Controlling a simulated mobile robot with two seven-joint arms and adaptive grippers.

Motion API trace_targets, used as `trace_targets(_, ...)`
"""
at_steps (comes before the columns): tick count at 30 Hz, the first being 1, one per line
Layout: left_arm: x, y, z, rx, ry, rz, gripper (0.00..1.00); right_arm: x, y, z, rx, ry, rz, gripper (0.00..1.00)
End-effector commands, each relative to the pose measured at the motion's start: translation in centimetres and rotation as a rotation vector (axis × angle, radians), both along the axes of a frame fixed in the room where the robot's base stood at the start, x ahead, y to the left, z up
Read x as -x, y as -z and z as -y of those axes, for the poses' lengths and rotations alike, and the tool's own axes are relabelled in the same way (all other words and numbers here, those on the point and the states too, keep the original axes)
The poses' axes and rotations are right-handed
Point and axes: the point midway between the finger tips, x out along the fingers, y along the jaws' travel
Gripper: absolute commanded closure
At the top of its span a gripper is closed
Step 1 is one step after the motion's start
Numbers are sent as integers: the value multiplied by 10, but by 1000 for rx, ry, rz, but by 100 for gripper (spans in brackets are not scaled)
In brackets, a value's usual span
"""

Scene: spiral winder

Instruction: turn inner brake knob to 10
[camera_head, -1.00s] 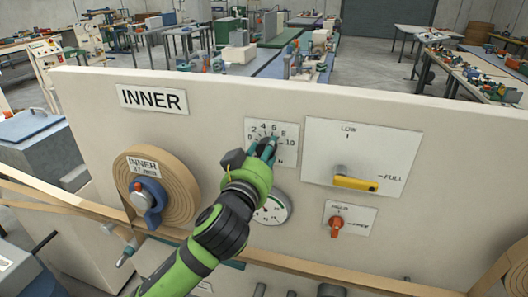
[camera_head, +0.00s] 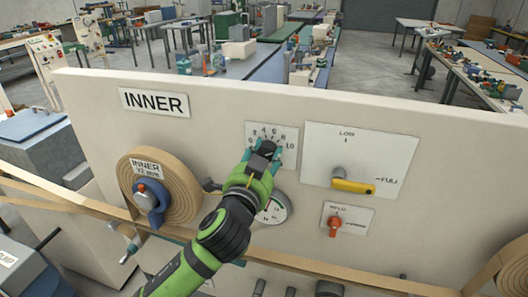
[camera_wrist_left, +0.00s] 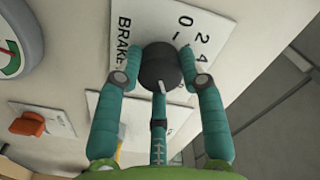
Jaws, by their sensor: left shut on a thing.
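The inner brake knob (camera_wrist_left: 158,64) is a dark round knob on a white plate (camera_wrist_left: 187,22) marked BRAKE, with a number scale. My left gripper (camera_wrist_left: 163,75) is shut on it, with fingers on both sides. The knob's white line runs toward the bottom of the wrist view; the scale number there is hidden by my fingers. In the head view my left gripper (camera_head: 262,152) covers the knob, and the plate (camera_head: 287,130) shows its numbers above, with 10 at the right. My right gripper is not in view.
A round gauge (camera_head: 278,209) sits just below the gripper. To the right are a yellow lever (camera_head: 352,186) on a LOW–FULL plate and an orange knob (camera_head: 334,224). A tape roll (camera_head: 184,192) is at the left, with a tape band running below.

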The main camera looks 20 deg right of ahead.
Motion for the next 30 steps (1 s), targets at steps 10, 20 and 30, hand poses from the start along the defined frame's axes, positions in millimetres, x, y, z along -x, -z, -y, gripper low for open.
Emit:
trace_targets(10, 1, -9, 2, -145, 5, 120, 93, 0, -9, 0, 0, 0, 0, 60)
trace_targets(20, 1, -8, 2, -189, 4, 151, 93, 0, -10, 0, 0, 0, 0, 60)
trace_targets(30, 1, -8, 2, -190, 4, 151, 57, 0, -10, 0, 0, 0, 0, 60)
